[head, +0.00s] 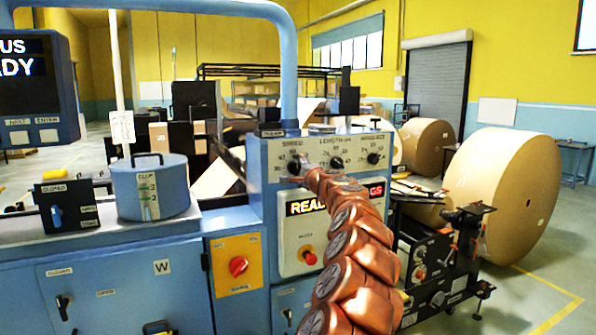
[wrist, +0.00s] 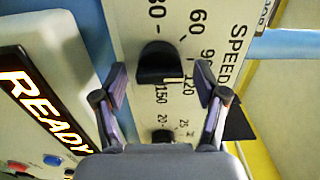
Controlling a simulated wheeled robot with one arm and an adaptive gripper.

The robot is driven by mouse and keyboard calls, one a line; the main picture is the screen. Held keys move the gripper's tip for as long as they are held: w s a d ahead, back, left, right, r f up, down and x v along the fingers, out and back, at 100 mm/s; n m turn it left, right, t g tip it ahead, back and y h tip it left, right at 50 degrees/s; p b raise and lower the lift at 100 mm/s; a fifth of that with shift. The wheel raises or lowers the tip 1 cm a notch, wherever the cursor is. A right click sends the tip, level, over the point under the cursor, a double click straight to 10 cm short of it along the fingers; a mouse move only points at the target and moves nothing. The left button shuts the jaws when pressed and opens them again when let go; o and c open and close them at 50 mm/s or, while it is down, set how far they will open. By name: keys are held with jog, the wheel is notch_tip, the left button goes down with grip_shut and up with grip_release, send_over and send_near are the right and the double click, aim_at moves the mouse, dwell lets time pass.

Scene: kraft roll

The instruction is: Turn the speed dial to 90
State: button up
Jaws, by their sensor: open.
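The speed dial (wrist: 157,62) is a black knob on a pale panel, with SPEED and a ring of numbers 30, 60, 90, 120 and 150 beside it in the wrist view. A short pale mark by its lower right edge lies toward 120 and 150; I cannot tell the exact setting. In the head view the dial (head: 293,167) is at the panel's upper left, just beyond the end of my arm. My gripper (wrist: 162,84) is open, its fingers apart on either side of the knob's lower edge. I cannot tell whether either finger touches it.
Two more dials (head: 337,162) (head: 374,158) sit to the right on the same panel. A READY display (wrist: 40,115) and a red button (head: 309,257) lie below. A blue canister (head: 150,190) stands left, and large kraft rolls (head: 500,185) stand right.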

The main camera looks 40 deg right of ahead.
aim_at(298, 169)
jog(key=shift+s+a+r, duration=0.1)
jog(key=shift+s, duration=0.45)
jog(key=shift+s+a, duration=0.4)
jog(key=shift+s, duration=0.8)
jog(key=v, duration=0.8)
jog(key=shift+a, duration=0.15)
